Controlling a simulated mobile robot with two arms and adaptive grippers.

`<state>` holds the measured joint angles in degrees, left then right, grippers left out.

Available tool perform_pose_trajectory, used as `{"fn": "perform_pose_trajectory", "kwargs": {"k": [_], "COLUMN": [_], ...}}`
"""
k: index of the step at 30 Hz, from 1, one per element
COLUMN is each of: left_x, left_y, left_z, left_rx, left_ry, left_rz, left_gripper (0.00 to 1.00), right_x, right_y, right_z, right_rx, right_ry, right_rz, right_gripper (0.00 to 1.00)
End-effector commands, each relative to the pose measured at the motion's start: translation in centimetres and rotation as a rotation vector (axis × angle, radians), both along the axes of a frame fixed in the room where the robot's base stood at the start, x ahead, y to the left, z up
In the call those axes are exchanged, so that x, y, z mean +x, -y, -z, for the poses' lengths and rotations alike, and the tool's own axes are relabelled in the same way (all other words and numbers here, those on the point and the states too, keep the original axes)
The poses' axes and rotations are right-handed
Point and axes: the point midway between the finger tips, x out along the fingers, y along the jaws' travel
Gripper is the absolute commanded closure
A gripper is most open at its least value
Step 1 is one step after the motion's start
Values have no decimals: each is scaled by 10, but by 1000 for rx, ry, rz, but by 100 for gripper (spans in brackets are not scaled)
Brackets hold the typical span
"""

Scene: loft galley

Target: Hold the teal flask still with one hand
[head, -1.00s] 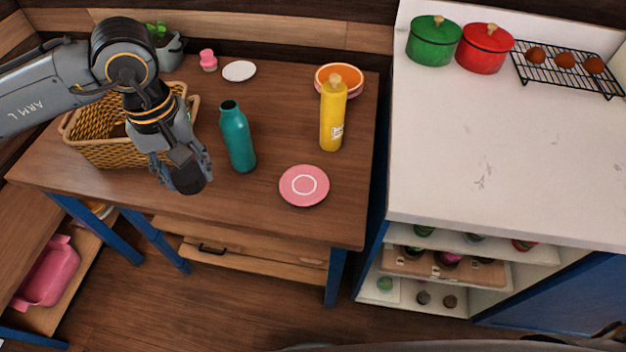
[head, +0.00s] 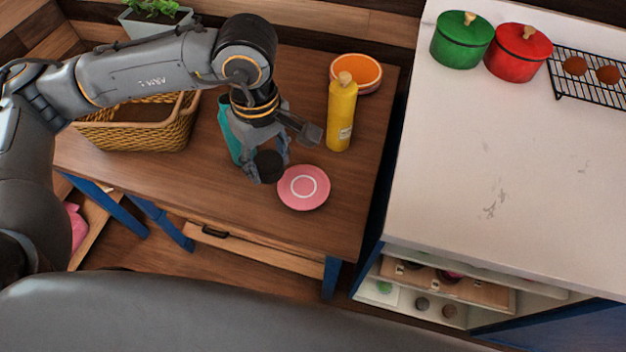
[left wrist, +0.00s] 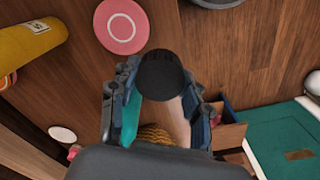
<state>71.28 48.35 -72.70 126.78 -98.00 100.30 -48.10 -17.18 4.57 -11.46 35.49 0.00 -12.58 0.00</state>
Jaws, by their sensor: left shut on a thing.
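The teal flask (head: 228,132) stands on the wooden table, partly hidden behind my left gripper in the head view. A strip of teal also shows beside a finger in the left wrist view (left wrist: 131,118). My left gripper (head: 266,160) is in front of the flask and points down. It is shut on a black-ended thing (head: 269,166), which in the left wrist view (left wrist: 162,76) has a tan body between the fingers. The gripper is not closed around the flask; I cannot tell whether they touch. My right gripper is not in view.
A pink plate (head: 303,203) lies right of the gripper. A yellow bottle (head: 341,118) and an orange bowl (head: 372,73) stand farther right. A wicker basket (head: 140,138) is at left. A white counter (head: 480,150) bears green and red pots beyond a gap.

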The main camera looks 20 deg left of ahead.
Motion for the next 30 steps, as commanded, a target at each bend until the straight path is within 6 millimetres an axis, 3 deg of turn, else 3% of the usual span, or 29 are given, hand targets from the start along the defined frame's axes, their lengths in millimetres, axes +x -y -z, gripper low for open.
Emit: {"fn": "perform_pose_trajectory", "kwargs": {"k": [24,30], "left_x": [-54,-63], "left_y": [28,30], "left_z": [29,32], "left_rx": [0,0], "left_ry": [10,11], "left_rz": [-1658,-1951], "left_gripper": [90,90], "right_x": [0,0], "right_y": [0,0], "right_z": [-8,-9], "right_rx": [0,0], "right_ry": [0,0], "right_rz": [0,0], "right_gripper": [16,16]}}
